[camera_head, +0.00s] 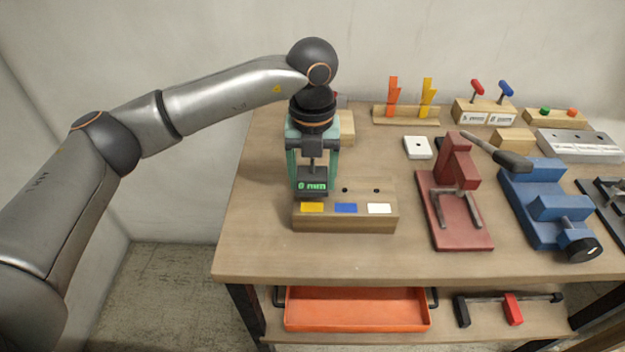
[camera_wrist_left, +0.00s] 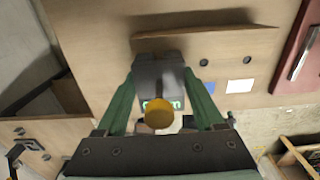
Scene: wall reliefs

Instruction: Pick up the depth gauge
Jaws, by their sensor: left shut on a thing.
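The depth gauge (camera_head: 312,187) is a dark block with a green "0 mm" display and a thin stem above it. My left gripper (camera_head: 313,174) points down with its green fingers shut on the gauge, one finger on each side. The gauge is upright over the left end of a wooden block (camera_head: 345,223) with yellow, blue and white labels. Whether it still touches the block cannot be told. In the left wrist view the gauge (camera_wrist_left: 160,72) sits between the fingers (camera_wrist_left: 160,98), with a round yellow end facing the camera. My right gripper is not in view.
To the right stand a dark red press-like fixture (camera_head: 455,204) and a blue vise (camera_head: 550,206). A white square plate (camera_head: 417,148) and racks with orange and yellow pieces (camera_head: 405,115) are behind. An orange tray (camera_head: 357,309) is on the lower shelf. The table's left front corner is clear.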

